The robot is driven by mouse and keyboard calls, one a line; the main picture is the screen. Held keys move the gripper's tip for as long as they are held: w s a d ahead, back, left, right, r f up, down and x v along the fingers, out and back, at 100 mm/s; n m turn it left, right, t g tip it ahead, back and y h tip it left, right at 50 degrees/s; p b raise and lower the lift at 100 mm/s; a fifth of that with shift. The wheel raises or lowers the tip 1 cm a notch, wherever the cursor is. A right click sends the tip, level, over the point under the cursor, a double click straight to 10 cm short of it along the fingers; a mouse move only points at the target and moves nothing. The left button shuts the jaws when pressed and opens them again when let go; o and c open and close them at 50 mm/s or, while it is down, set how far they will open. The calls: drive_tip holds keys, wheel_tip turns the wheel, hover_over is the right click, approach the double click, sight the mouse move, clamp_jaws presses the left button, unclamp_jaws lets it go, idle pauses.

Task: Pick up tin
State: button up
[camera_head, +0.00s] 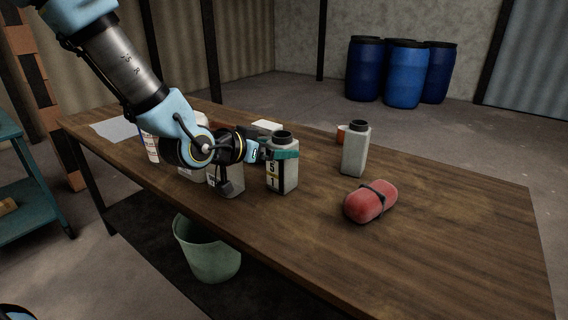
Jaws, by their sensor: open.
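A grey tin-like container (283,174) with a dark cap and black number markings stands upright on the wooden table (440,245). My gripper (280,152) is at its upper part, just below the cap. A teal finger lies across the container's front. The other finger is mostly hidden, so I cannot tell whether the fingers touch it. My gripper is open. A similar grey container (355,151) with a dark cap stands upright to the right, apart from my gripper. Other grey and white containers stand behind my arm, partly hidden by it.
A red rounded object (370,203) with a dark band lies right of the containers. A small orange item (341,134) is beside the right container. A pale bucket (208,250) is below the table's front edge. Blue barrels (403,75) stand far behind. The table's right end is clear.

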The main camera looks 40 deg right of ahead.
drive_tip(key=shift+w+p+x, duration=0.15)
drive_tip(key=shift+p+x, duration=0.05)
drive_tip(key=shift+x, duration=1.55)
drive_tip(key=shift+w+p+x, duration=0.1)
drive_tip(key=shift+p+x, duration=0.1)
drive_tip(key=shift+x, duration=1.6)
drive_tip(key=shift+a+f, duration=0.1)
drive_tip(key=c, duration=1.3)
